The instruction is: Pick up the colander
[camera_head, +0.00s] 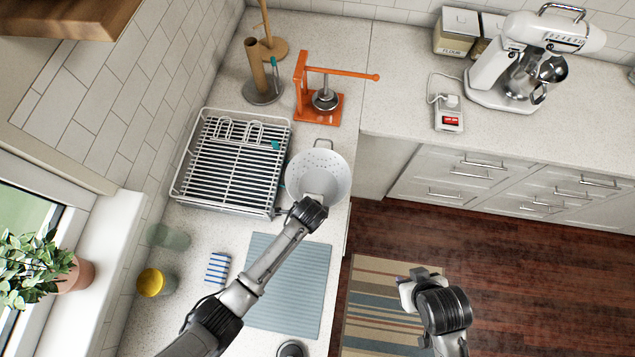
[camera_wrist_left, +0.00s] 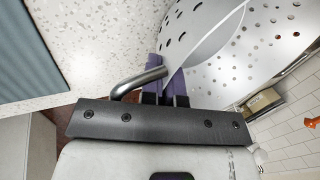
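The white colander (camera_head: 318,168) with round holes is at the counter's right edge, beside the dish rack. One of its loop handles points away from me. My left gripper (camera_head: 312,200) is at its near side. In the left wrist view, the purple-padded fingers (camera_wrist_left: 166,82) are close together around the bent metal handle (camera_wrist_left: 138,82), next to the colander wall (camera_wrist_left: 240,50). I cannot tell whether the colander rests on the counter. My right gripper (camera_head: 407,288) is over the rug, away from the colander; its fingers are too unclear to judge.
A dish rack (camera_head: 203,188) stands left of the colander, and an orange press (camera_head: 318,108) stands behind it. A blue-grey mat (camera_head: 305,290), a striped sponge (camera_head: 217,268) and a yellow cup (camera_head: 152,282) are nearer. A stand mixer (camera_head: 520,65) is on the back counter.

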